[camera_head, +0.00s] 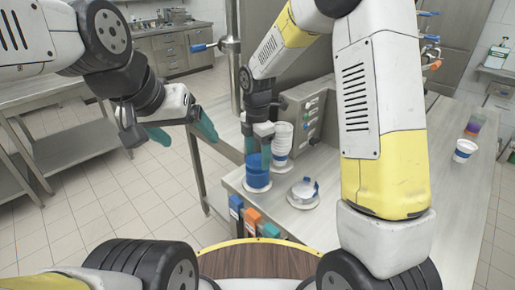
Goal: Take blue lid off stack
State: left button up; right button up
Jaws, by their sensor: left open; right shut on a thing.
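A stack of blue lids (257,181) stands on a round white base near the left front corner of the steel counter. My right gripper (260,158) points down at the top of this stack, with its teal fingers shut on a blue lid (254,161). I cannot tell whether the held lid is apart from the lids below. My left gripper (182,132) is open and empty, in the air to the left of the counter.
A stack of white cups (283,138) stands just behind the lids. A clear and blue holder (304,189) sits to their right. Blue, orange and teal blocks line the counter's front edge. A white cup (464,150) stands far right. The counter's middle is partly hidden by my arm.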

jog(key=shift+w+r, duration=0.1)
jog(key=shift+r, duration=0.75)
jog(key=d+r, duration=0.1)
jog(key=d, duration=1.5)
jog(key=shift+r, duration=0.15)
